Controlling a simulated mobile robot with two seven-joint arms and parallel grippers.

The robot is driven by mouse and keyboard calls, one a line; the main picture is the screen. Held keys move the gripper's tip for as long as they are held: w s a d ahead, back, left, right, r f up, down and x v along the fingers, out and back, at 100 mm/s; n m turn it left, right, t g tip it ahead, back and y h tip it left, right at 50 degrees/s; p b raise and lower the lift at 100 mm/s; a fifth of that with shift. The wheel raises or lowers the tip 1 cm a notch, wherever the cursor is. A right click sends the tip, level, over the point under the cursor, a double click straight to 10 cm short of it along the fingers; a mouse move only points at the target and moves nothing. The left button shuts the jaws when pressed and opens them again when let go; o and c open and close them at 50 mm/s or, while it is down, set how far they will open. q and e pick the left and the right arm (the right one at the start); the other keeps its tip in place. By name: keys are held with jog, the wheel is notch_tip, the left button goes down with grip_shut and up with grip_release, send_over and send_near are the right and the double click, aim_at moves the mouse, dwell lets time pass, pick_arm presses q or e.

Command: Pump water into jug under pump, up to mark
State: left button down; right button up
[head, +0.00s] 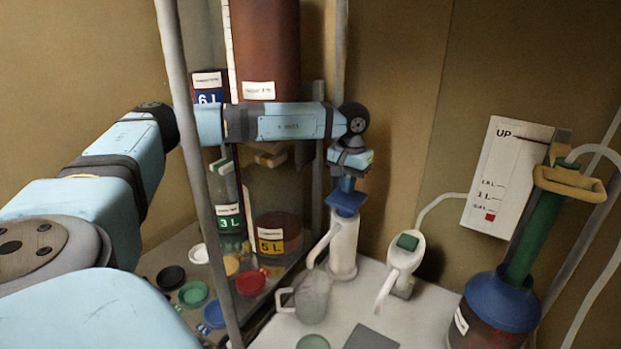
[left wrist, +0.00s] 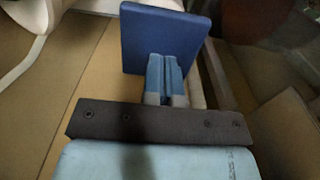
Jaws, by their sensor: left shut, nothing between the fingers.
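A white pump (head: 343,248) with a blue square press plate (head: 346,202) stands on the pale worktop, its spout pointing down to the left. A grey jug (head: 313,297) with a handle on its left stands under that spout. I cannot make out the water level or a mark on it. My left gripper (head: 347,185) points down, shut and empty, with its fingertips at the top of the blue plate. In the left wrist view the closed fingers (left wrist: 165,85) meet or nearly meet the plate (left wrist: 165,38); contact is unclear. My right gripper is out of view.
A second white dispenser with a green button (head: 407,242) stands right of the pump. A blue-lidded vessel (head: 500,302) with a green column is at right, before a gauge board (head: 497,180). Buckets, coloured lids and a grey post (head: 200,160) crowd the left.

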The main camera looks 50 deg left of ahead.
aim_at(347, 199)
pick_arm(q)
jog(key=shift+f+b, duration=0.9)
jog(key=shift+f, duration=0.7)
jog(key=shift+s+d+f+b, duration=0.3)
jog(key=shift+f+b, duration=0.2)
jog(key=shift+f, duration=0.15)
jog(key=shift+s+d+f+b, duration=0.2)
jog(key=shift+d+f+b, duration=0.1)
jog(key=shift+f+b, duration=0.3)
jog(key=shift+r, duration=0.1)
jog(key=shift+w+a+r+p, duration=0.1)
jog(key=shift+a+r+p, duration=0.15)
jog(key=shift+r+p, duration=0.6)
jog(key=shift+w+a+r+p, duration=0.25)
jog(key=shift+a+r+p, duration=0.15)
jog(key=shift+r, duration=0.25)
jog(key=shift+w+a+r+p, duration=0.2)
jog(key=shift+a+r+p, duration=0.05)
jog(key=shift+r+p, duration=0.3)
jog(key=shift+d+r, duration=0.3)
jog(key=shift+f, duration=0.2)
